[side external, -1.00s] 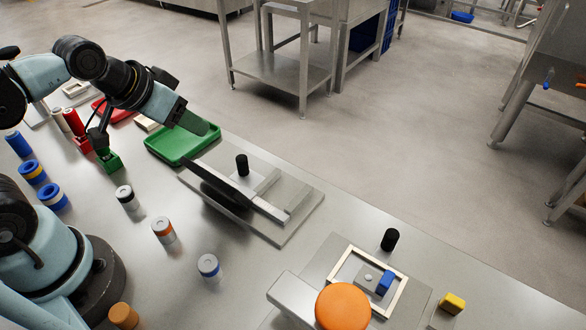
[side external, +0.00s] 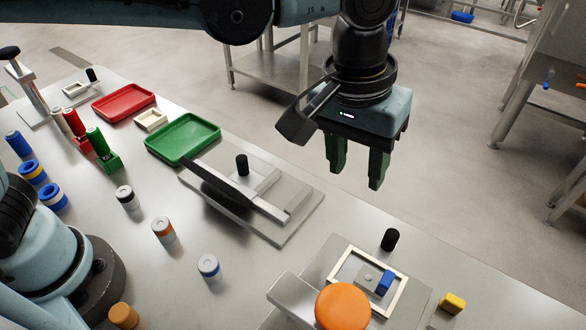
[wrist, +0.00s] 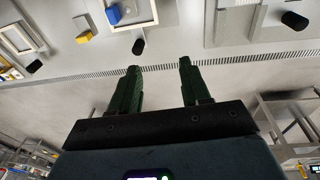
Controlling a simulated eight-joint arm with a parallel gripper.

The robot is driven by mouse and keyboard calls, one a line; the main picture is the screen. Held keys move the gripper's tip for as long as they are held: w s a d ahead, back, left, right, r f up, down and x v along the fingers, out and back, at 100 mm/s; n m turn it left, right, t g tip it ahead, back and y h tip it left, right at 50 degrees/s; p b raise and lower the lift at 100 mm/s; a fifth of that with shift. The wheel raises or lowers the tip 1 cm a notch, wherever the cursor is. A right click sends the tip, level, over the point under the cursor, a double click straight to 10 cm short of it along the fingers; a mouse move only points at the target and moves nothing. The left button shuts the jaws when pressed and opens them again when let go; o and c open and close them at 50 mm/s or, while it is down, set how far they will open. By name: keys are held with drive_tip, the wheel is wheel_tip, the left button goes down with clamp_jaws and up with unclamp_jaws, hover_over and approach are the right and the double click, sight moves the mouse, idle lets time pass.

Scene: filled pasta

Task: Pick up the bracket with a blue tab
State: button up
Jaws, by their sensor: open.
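The bracket (side external: 367,278) is a small grey piece with a round spot and a blue tab (side external: 385,282) at its right side. It lies inside a pale rectangular frame (side external: 398,303) on a grey plate near the table's front right. The blue tab also shows in the wrist view (wrist: 114,14), at the top edge, where the bracket's grey part is hard to make out. My gripper (side external: 357,177) has green fingers, which are apart and empty. It hangs high above and beyond the bracket in the side view. In the wrist view the fingers (wrist: 159,66) point toward the table edge.
A large orange disc (side external: 343,306) stands close in front of the frame. A black knob (side external: 390,239) stands behind it, and a yellow block (side external: 453,303) lies to the right. A slide fixture (side external: 290,222) and green tray (side external: 160,151) are further left.

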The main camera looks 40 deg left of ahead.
drive_tip(key=g+y, duration=0.1)
hover_over(388, 278)
wheel_tip(388, 278, down, 2)
drive_tip(key=s, duration=0.1)
drive_tip(key=f, duration=0.7)
drive_tip(key=shift+a+f, duration=0.1)
drive_tip(key=shift+a, duration=0.1)
drive_tip(key=f, duration=0.2)
drive_tip(key=w+f, duration=0.1)
drive_tip(key=f, duration=0.1)
drive_tip(key=shift+d, duration=0.2)
drive_tip(key=shift+f, duration=0.6)
clamp_jaws()
